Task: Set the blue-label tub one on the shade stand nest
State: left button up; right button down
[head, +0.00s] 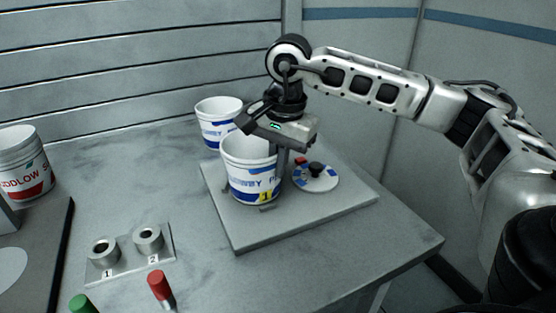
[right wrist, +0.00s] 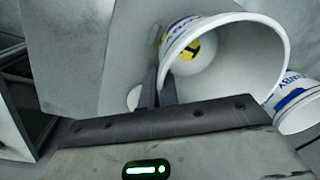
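The blue-label tub one (head: 250,172) is white, with blue lettering and a yellow "1" sticker. It is upright at the grey board (head: 225,222), with small grey tabs (head: 267,207) at its foot; I cannot tell whether it bears fully on the board. My right gripper (head: 280,160) is at the tub's right rim, one finger outside, the other largely hidden. In the right wrist view, the fingers (right wrist: 158,88) are close together with the tub's wall (right wrist: 172,45) between them. I cannot make out for certain which part is the shade stand nest. My left gripper is out of view.
Another blue-label tub (head: 218,125) stands close behind. A round dial with a black knob (head: 316,170) sits right of the tub. A red-label tub (head: 24,172), two numbered sockets (head: 130,252), and red (head: 158,284) and green (head: 82,303) pegs are at left.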

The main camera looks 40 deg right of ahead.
jog(key=shift+f, duration=0.1)
jog(key=c, duration=2)
grip_release()
jog(key=shift+f, duration=0.1)
jog(key=o, duration=0.3)
jog(key=r, duration=0.8)
jog(key=s+r, duration=0.1)
jog(key=r, duration=0.3)
jog(key=shift+d+r+p, duration=0.2)
jog(key=shift+r+p, duration=0.05)
jog(key=shift+p, duration=0.05)
jog(key=shift+s+f, duration=0.1)
